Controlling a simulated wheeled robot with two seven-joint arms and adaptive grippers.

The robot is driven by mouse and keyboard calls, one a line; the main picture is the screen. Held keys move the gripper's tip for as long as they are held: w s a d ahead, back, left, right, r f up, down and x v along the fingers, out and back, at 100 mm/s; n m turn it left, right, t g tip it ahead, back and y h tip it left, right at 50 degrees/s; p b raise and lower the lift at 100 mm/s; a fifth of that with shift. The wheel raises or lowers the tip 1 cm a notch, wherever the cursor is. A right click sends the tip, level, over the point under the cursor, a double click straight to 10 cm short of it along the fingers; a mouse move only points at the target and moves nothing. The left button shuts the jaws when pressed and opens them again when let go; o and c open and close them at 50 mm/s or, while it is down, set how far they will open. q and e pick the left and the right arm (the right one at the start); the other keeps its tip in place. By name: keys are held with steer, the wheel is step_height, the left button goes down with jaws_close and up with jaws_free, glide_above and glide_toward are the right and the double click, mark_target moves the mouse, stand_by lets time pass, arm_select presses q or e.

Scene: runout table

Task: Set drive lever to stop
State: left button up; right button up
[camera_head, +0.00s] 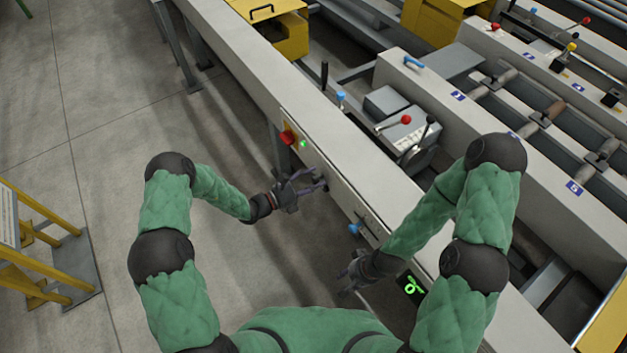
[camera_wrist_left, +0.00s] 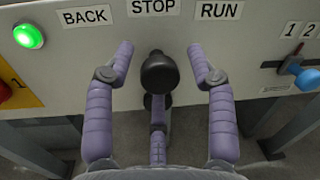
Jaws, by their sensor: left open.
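The drive lever's black knob (camera_wrist_left: 160,73) shows between the fingers of my left gripper (camera_wrist_left: 161,62) in the left wrist view. It points out toward the camera and appears just below the STOP label (camera_wrist_left: 153,7), with the BACK label (camera_wrist_left: 84,16) to the left and the RUN label (camera_wrist_left: 219,10) to the right. My left gripper is open, one finger on each side of the knob, with visible gaps. In the head view my left gripper (camera_head: 306,185) is at the table's front panel. My right gripper (camera_head: 352,274) is lower, near the panel; its fingers are too small to judge.
A green light (camera_wrist_left: 28,36) and a red button (camera_wrist_left: 4,91) sit left of the lever. A blue handle (camera_wrist_left: 303,76) with numbers above is to the right; it also shows in the head view (camera_head: 355,229). A yellow stand (camera_head: 45,245) is on the floor at left.

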arm_select(q)
steer(key=v, duration=1.2)
stand_by(0.3)
steer(key=s+d+f+m+g+y, duration=0.2)
steer(key=s+d+f+m+g, duration=0.15)
steer(key=s+m+g, duration=0.35)
steer(key=s+d+f+m+g+y, duration=0.2)
steer(key=s+d+f+m+g, duration=0.15)
steer(key=s, duration=0.55)
steer(key=s+a+f+m+y, duration=0.2)
steer(key=s+m+y, duration=0.1)
steer(key=m, duration=0.5)
steer(key=s+a+f+m+t+y, duration=0.1)
steer(key=s+a+f+m+y, duration=0.1)
steer(key=m+y, duration=0.3)
steer(key=m, duration=0.3)
steer(key=shift+s+a, duration=0.15)
steer(key=shift+s, duration=0.25)
steer(key=shift+m+t, duration=0.25)
